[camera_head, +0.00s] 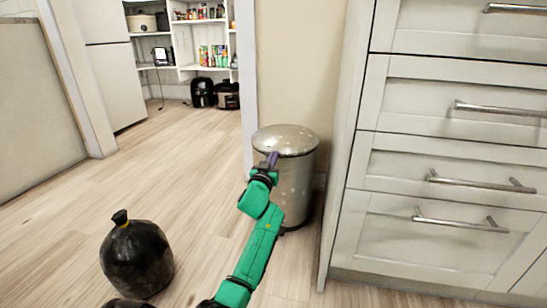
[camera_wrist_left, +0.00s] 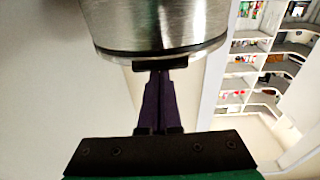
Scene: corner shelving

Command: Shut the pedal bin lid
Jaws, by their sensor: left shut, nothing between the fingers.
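The pedal bin (camera_head: 298,182) is a metal cylinder standing on the floor left of the drawers. Its domed metal lid (camera_head: 285,137) looks down on the body in the head view; I cannot tell whether a small gap is left. My left gripper (camera_head: 272,160) is shut and empty at the near side of the bin, by the lid's edge, and hides part of it. In the left wrist view the bin's metal (camera_wrist_left: 155,22) fills the top, with a dark rim. The shut purple fingertips (camera_wrist_left: 160,74) are at a small black tab below that rim; contact is unclear. My right gripper is out of view.
A white drawer unit (camera_head: 450,160) with metal handles stands close on the right. A tied black bag (camera_head: 137,258) lies on the floor at lower left. Pantry shelves (camera_head: 205,48) show through a doorway behind.

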